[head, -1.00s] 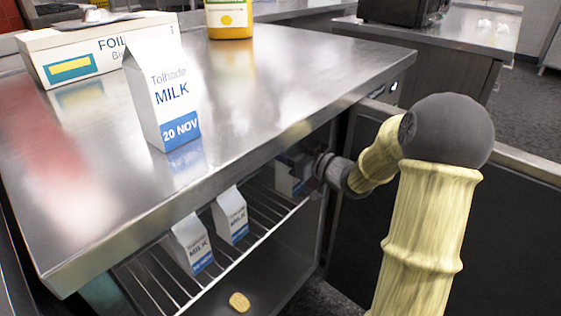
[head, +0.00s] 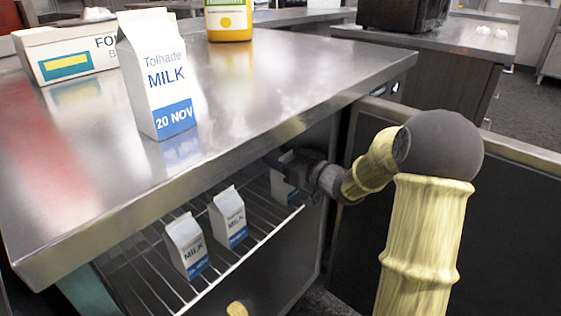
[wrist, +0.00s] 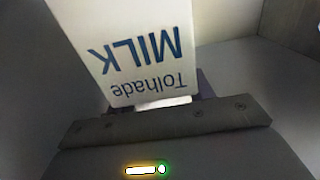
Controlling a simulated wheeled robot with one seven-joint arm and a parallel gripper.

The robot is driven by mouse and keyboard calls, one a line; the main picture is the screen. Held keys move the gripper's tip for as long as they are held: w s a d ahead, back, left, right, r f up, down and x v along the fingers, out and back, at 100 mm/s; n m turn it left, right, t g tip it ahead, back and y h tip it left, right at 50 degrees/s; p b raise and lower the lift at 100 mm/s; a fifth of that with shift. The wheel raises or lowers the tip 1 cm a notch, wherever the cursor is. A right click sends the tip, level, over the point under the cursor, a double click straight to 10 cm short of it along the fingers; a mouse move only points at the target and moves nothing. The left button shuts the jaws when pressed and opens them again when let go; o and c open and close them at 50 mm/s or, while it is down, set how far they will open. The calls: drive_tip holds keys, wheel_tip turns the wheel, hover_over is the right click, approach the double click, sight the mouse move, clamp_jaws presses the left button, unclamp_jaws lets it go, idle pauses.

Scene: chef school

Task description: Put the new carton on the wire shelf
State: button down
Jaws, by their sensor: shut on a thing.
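My gripper (head: 296,161) is shut on a white milk carton (head: 283,188) inside the open compartment under the counter. In the wrist view the held carton (wrist: 125,50) appears upside down, its MILK lettering clear and its date out of view. The wire shelf (head: 255,240) runs below it. The held carton is at the shelf's right end, its base near the wires; I cannot tell if it touches. Two more milk cartons, (head: 187,246) and (head: 228,217), stand upright on the shelf to its left. A larger-looking milk carton (head: 158,75) marked 20 NOV stands on the counter.
The steel counter (head: 250,100) overhangs the compartment closely above my arm. A dark open door panel (head: 500,230) is on the right. A yellowish item (head: 237,309) lies below the shelf.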

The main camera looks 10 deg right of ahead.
drive_tip(key=shift+r, duration=0.15)
drive_tip(key=c, duration=0.6)
unclamp_jaws()
drive_tip(key=shift+f, duration=0.2)
drive_tip(key=shift+r, duration=0.2)
drive_tip(key=shift+s+d, duration=0.25)
drive_tip(key=p+v, duration=0.4)
drive_tip(key=v, duration=0.7)
drive_tip(key=shift+s, duration=0.2)
